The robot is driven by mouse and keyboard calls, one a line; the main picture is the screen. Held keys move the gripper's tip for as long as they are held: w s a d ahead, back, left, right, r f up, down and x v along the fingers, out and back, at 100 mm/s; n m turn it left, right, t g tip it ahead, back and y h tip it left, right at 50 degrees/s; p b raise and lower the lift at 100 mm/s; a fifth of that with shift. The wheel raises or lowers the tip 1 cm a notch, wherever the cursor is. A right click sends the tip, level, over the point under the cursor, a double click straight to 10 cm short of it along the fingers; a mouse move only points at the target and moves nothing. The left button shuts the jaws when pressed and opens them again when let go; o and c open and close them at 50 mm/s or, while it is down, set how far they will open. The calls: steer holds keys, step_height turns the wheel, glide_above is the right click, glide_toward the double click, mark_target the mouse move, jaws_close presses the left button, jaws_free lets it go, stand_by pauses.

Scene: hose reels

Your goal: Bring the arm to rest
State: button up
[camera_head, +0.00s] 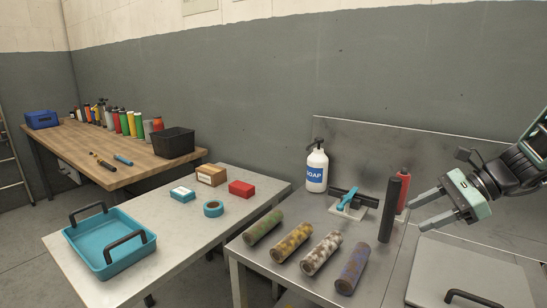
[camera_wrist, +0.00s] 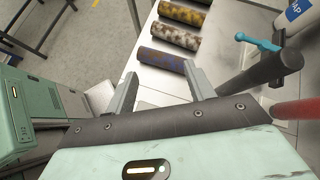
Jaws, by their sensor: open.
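My gripper (camera_head: 420,212) is at the right of the head view, held in the air above the metal bench, its two fingers apart and nothing between them. In the wrist view its fingers (camera_wrist: 163,92) are spread, with the bench top showing beyond the gap. The black upright post (camera_head: 390,209) stands just left of the fingertips in the head view. In the wrist view this post (camera_wrist: 262,72) leans across to the right of the fingers. I cannot tell if they touch. My arm comes in from the right edge.
Several patterned rolls (camera_head: 320,253) lie on the bench. A soap bottle (camera_head: 317,168), a blue-handled clamp (camera_head: 347,200) and a red bottle (camera_head: 403,190) stand behind. A grey lid (camera_head: 470,270) lies at right. A teal tray (camera_head: 85,257) sits on the left table.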

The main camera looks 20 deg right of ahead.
steer(key=s+a+f+n+g+h, duration=0.1)
steer(key=s+a+n+g+h, duration=0.15)
steer(key=a+n, duration=0.55)
steer(key=s+a+f+n+g+h, duration=0.1)
steer(key=s+a+n+g, duration=0.3)
steer(key=a, duration=0.8)
steer(key=s+a+n+t+h, duration=0.1)
steer(key=s+a+n+h, duration=0.4)
steer(key=s+a+n, duration=0.6)
steer(key=s+f+n, duration=0.1)
steer(key=n, duration=0.5)
steer(key=shift+a, duration=0.25)
